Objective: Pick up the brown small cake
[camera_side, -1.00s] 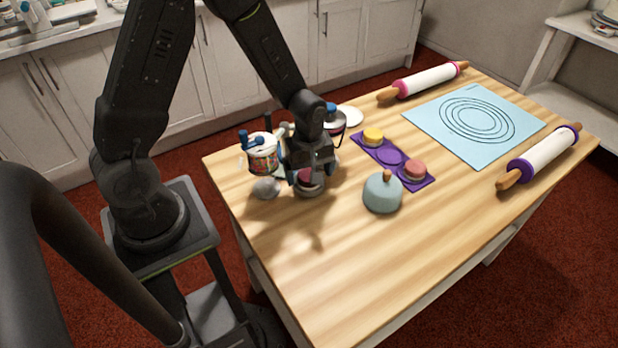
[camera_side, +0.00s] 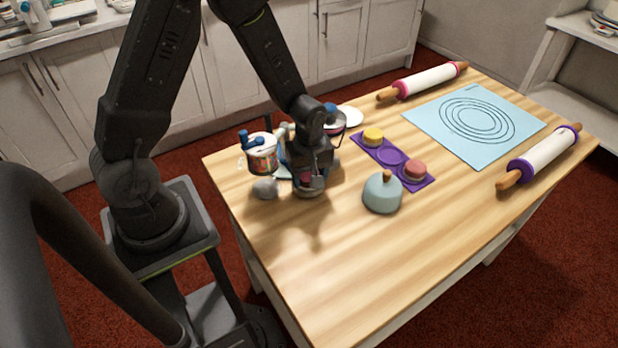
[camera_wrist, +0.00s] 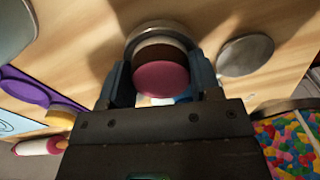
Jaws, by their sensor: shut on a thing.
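The small cake (camera_wrist: 161,72) has a dark brown side band and a dull pink-red top. In the wrist view it sits between my two fingers, and my gripper (camera_wrist: 160,82) is shut on it. Behind it shows the round metal rim of a small turntable (camera_wrist: 160,27). I cannot tell whether the cake is clear of it. In the side view my gripper (camera_side: 309,178) is low over the turntable (camera_side: 312,192) and hides most of the cake.
A grey disc (camera_side: 265,188) and a jar of coloured sprinkles (camera_side: 262,158) stand close on the left. A blue dome (camera_side: 382,194) and a purple tray (camera_side: 418,183) with yellow and pink cakes are to the right. The front table is clear.

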